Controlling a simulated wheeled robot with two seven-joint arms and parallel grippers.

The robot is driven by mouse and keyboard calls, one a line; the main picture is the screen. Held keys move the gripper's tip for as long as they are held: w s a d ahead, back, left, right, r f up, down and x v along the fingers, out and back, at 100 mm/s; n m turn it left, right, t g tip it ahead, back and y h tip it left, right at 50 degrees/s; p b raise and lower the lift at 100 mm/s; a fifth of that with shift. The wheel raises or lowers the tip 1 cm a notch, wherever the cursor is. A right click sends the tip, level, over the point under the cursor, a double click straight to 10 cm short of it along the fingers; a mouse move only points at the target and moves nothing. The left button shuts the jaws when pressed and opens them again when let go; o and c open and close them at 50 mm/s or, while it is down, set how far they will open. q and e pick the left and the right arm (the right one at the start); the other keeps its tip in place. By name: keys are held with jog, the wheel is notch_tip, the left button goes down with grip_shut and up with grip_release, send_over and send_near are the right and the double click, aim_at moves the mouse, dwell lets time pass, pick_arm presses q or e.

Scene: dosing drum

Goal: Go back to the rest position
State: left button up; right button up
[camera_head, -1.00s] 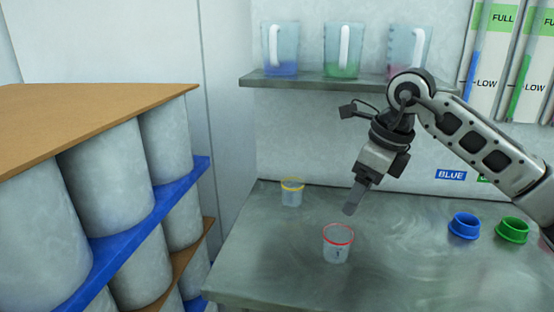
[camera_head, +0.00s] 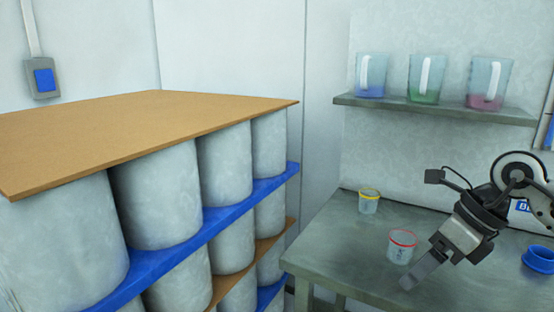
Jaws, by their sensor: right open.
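My right gripper (camera_head: 412,280) is open and empty, in front of and just right of a clear cup with a red rim (camera_head: 401,247) in the head view. The cup stands upright on the grey table, apart from the fingers as far as I can tell. A clear cup with a yellow rim (camera_head: 369,201) stands farther back on the same table (camera_head: 335,240). A blue ring-shaped holder (camera_head: 539,260) is at the right edge. My left gripper is not in view.
Three jugs with blue (camera_head: 370,76), green (camera_head: 427,80) and pink (camera_head: 488,84) contents stand on a wall shelf (camera_head: 440,109). Stacked grey drums (camera_head: 155,205) under a brown board (camera_head: 130,120) fill the left. A blue switch box (camera_head: 43,79) is on the wall.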

jog(key=s+a+m+t+y, duration=0.1)
jog(key=s+a+m+y, duration=0.25)
jog(key=a+y, duration=0.45)
jog(key=s+a+m+t+y, duration=0.2)
jog(key=a+m+y, duration=0.4)
jog(key=a, duration=0.5)
jog(key=w+d+f+m+t+h, duration=0.1)
jog(key=d+f+m+t+h, duration=0.2)
jog(key=f+m+t+h, duration=0.55)
jog(key=w+d+f+m+t+h, duration=0.1)
jog(key=d+m+t, duration=0.3)
jog(key=m, duration=0.9)
jog(key=s+d+f+m+g+h, duration=0.1)
jog(key=s+f+m+g+h, duration=0.2)
jog(key=s+f+m, duration=0.2)
jog(key=s+f+m+g+h, duration=0.3)
jog(key=s+f+m, duration=0.3)
jog(key=f, duration=0.6)
jog(key=shift+s+d, duration=0.4)
jog(key=shift+s, duration=0.25)
